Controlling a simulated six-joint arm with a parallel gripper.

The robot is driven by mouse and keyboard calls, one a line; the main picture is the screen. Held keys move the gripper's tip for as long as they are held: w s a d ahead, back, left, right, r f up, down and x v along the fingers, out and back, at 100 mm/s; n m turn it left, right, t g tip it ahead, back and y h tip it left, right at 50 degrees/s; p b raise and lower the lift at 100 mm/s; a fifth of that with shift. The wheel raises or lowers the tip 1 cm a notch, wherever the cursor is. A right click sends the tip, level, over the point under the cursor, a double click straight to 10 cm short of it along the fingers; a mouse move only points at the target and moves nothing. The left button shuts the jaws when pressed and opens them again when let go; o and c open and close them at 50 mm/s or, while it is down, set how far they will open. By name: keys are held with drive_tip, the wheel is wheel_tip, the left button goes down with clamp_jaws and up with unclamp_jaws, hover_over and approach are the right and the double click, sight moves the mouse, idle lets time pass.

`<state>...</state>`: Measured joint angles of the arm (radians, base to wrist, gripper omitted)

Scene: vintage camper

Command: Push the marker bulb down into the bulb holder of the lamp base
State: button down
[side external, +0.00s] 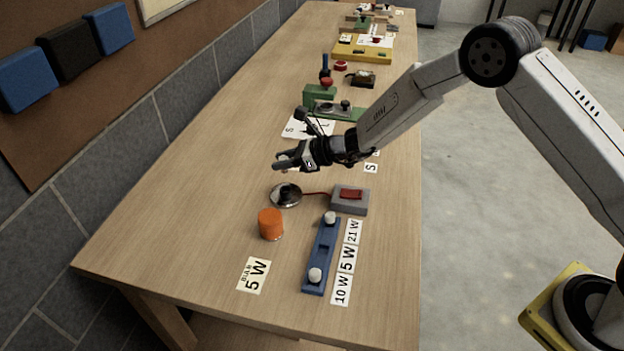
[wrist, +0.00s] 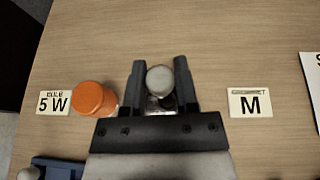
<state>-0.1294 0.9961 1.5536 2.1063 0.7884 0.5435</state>
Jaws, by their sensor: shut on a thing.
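My gripper (side external: 283,163) is shut on the white marker bulb, which shows between the two dark fingers in the wrist view (wrist: 160,79). In the side view the bulb is mostly hidden by the fingers. The lamp base (side external: 286,196) is a round silver disc with a dark bulb holder, and it stands on the table just below my gripper. In the wrist view the bulb and gripper hide most of the base. I cannot tell whether the bulb's lower end touches the holder.
An orange cylinder (side external: 270,224) stands in front of the lamp base. A red wire runs to a grey switch box (side external: 349,207). A blue rack (side external: 322,258) holds two white bulbs, its middle slot empty. Label cards lie nearby; green and yellow fixtures stand farther back.

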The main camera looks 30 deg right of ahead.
drive_tip(key=shift+f, duration=0.15)
drive_tip(key=shift+f, duration=2.45)
drive_tip(key=shift+f, duration=1.1)
idle(1.3)
drive_tip(key=shift+c, duration=1.4)
unclamp_jaws()
drive_tip(key=shift+v, duration=3.95)
